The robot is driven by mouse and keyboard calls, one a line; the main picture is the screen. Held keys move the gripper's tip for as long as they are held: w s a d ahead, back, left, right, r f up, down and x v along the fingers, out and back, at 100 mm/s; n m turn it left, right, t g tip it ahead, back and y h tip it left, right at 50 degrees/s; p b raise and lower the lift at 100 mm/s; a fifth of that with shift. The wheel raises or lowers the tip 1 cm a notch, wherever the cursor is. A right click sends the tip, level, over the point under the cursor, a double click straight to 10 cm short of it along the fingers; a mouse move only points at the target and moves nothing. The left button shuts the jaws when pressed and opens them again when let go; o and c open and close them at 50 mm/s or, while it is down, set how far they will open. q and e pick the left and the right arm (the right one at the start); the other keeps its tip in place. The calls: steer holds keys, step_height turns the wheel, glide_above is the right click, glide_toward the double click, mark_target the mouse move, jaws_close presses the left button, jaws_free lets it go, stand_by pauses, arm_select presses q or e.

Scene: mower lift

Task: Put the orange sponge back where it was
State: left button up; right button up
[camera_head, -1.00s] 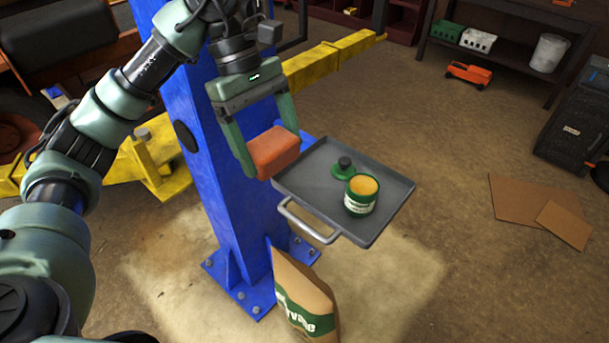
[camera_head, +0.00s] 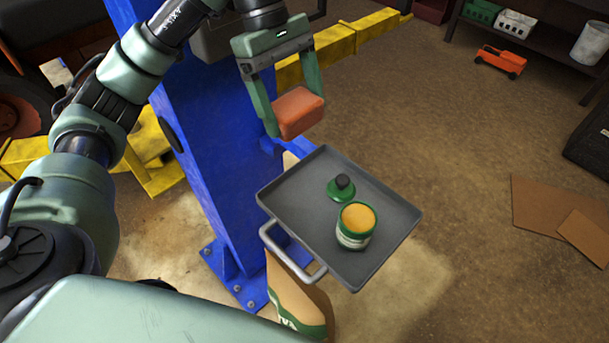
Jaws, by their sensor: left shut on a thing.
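The orange sponge (camera_head: 299,113) is held between the fingers of my left gripper (camera_head: 296,116), which comes in from the upper left. The sponge is in the air above and behind the far edge of a grey tray (camera_head: 290,204). On the tray stand an open green-and-white tin (camera_head: 354,236) with a tan content and a green lid with a black knob (camera_head: 341,188). The left part of the tray is bare. My right gripper is not in view.
A blue post (camera_head: 215,150) stands left of the tray, with yellow lift arms (camera_head: 350,38) behind. The tray's handle (camera_head: 292,258) sticks out front left, above a paper bag (camera_head: 297,308). Cardboard sheets (camera_head: 545,208) lie on the floor at right.

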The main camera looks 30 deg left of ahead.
arm_select(q)
steer(key=f+p, duration=0.1)
steer(key=f, duration=0.8)
steer(key=f+p, duration=0.1)
steer(key=f, duration=0.4)
steer(key=shift+s+f+p, duration=0.25)
steer(key=shift+s+p, duration=0.05)
steer(key=shift+s, duration=0.1)
steer(key=shift+f, duration=0.5)
step_height(320, 180, down, 4)
steer(key=shift+r+p, duration=0.25)
steer(key=shift+p, duration=0.3)
steer(key=shift+f, duration=0.25)
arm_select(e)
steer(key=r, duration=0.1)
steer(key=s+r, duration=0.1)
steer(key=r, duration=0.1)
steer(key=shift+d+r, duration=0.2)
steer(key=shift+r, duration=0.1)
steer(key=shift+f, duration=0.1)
